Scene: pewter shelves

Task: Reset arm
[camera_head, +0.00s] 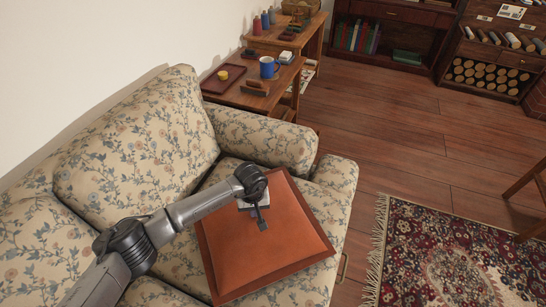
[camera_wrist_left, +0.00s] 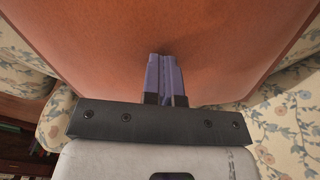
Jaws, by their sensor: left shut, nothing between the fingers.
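My left arm reaches in from the left in the head view, over the floral sofa. My left gripper (camera_head: 262,222) is above an orange-brown square cushion (camera_head: 262,255) that lies on the sofa seat. In the left wrist view the gripper (camera_wrist_left: 165,60) has its two fingers together with nothing between them. The cushion (camera_wrist_left: 95,40) fills most of that view behind the fingers. I cannot tell whether the fingertips touch the cushion. My right gripper is not in view.
The floral sofa (camera_head: 135,150) stands against the wall. Beyond its arm, a wooden side table (camera_head: 238,98) holds a blue mug (camera_head: 268,68) and a tray (camera_head: 222,80). A patterned rug (camera_head: 450,255) lies at right. Shelves (camera_head: 490,65) stand at the back; open wooden floor lies between.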

